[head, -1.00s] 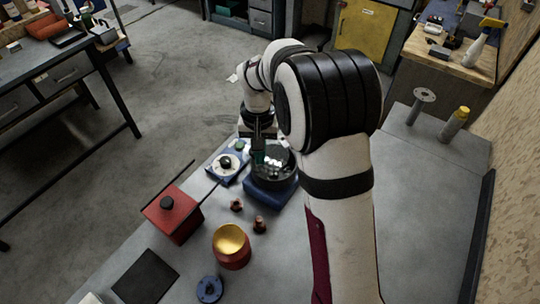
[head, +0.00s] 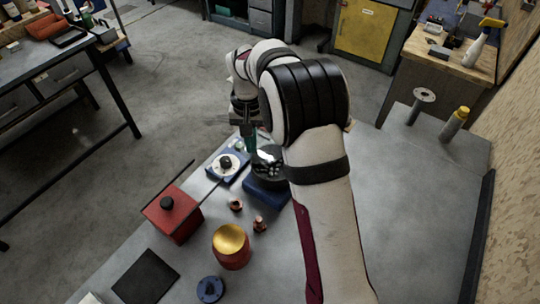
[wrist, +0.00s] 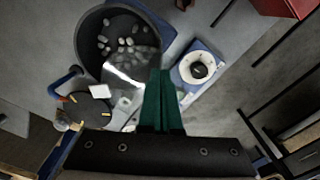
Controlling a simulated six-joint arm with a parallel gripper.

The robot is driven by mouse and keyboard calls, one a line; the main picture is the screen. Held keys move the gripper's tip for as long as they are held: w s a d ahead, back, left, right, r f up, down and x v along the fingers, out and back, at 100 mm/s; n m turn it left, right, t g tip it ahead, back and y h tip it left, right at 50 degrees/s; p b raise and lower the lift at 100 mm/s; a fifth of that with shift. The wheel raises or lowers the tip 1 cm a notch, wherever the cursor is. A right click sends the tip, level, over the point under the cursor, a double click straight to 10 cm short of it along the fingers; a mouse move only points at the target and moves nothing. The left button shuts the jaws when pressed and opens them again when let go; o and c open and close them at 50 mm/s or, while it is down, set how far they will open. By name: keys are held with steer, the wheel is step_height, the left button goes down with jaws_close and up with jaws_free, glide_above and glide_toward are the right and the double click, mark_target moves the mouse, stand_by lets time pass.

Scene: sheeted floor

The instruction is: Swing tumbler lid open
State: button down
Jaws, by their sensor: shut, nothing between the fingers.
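The tumbler is a dark round drum (head: 268,170) on a blue base (head: 266,190), near the far edge of the grey bench. In the wrist view the drum (wrist: 104,45) holds several pale stones. A clear, shiny pane that looks like the lid (wrist: 128,72) shows over its near side; its exact tilt is hard to tell. My gripper (head: 249,146) is above and beside the drum, left of it in the head view. Its green fingers (wrist: 160,76) are together and empty, close to the pane in the wrist view; I cannot tell whether they touch it.
A blue panel with a white dial (head: 227,165) stands left of the tumbler. A red box (head: 173,216) with rods, two copper pieces (head: 236,205), a red jar with a gold top (head: 232,254) and a black mat (head: 145,277) lie nearer. The bench's right side is mostly clear.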

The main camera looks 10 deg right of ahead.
steer(key=shift+w+a, duration=0.1)
steer(key=shift+w, duration=1)
steer(key=shift+w, duration=0.35)
steer(key=shift+w+d, duration=0.2)
steer(key=shift+w, duration=0.55)
steer(key=shift+w+d, duration=0.2)
steer(key=shift+w, duration=0.35)
steer(key=shift+w+d, duration=0.15)
steer(key=shift+w, duration=0.35)
